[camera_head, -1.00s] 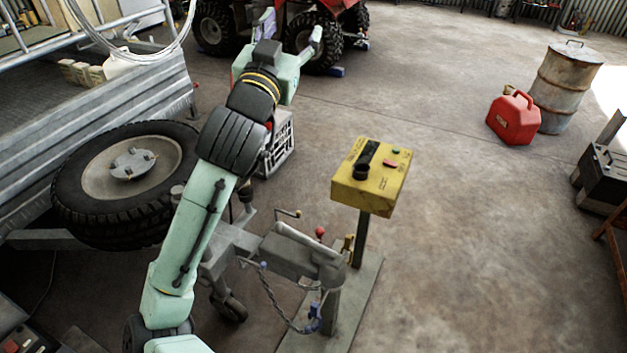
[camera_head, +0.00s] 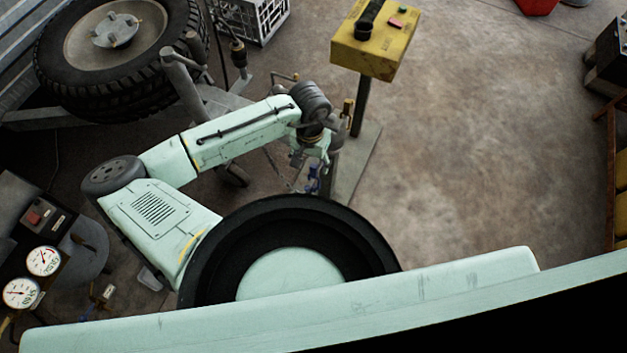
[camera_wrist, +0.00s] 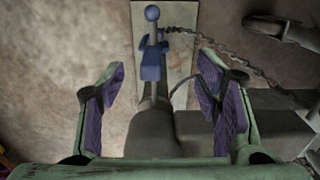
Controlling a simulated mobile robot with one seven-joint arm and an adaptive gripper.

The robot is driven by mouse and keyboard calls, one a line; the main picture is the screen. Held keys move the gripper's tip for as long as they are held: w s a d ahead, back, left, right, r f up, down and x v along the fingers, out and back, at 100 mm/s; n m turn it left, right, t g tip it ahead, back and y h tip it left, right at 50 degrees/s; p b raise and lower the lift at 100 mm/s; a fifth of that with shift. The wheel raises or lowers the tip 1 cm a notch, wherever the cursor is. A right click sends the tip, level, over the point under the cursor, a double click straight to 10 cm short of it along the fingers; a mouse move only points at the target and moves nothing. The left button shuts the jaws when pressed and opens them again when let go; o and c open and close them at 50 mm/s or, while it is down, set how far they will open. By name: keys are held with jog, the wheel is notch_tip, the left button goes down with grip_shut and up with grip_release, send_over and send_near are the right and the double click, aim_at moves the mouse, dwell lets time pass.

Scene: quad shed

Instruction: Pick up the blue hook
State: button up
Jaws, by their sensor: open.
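The blue hook (camera_wrist: 153,64) shows in the wrist view just beyond my gripper, near the middle between the fingers. It has a rounded blue knob at its far end, and a chain runs off from it to the right. My gripper (camera_wrist: 163,92) is open, with purple finger pads on either side and nothing between them at the tips. In the head view my gripper (camera_head: 308,160) is over the trailer coupling, and a small part of the blue hook (camera_head: 314,185) shows just below it, mostly hidden.
A yellow control box (camera_head: 375,42) stands on a post beyond the coupling. A spare wheel (camera_head: 115,40) on the trailer is at the upper left. Pressure gauges (camera_head: 42,261) are at the lower left. The concrete floor (camera_head: 480,130) to the right is clear.

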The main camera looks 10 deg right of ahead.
jog(key=shift+s+d+f+p, duration=0.1)
jog(key=shift+f+p, duration=0.05)
jog(key=shift+f, duration=1)
jog(key=shift+s+d+f+p, duration=0.1)
jog(key=shift+d+f, duration=0.05)
jog(key=shift+f, duration=1)
jog(key=shift+s+d+f+p, duration=0.1)
jog(key=shift+f+p, duration=0.05)
jog(key=shift+f, duration=1)
jog(key=shift+c, duration=0.5)
jog(key=c, duration=1.1)
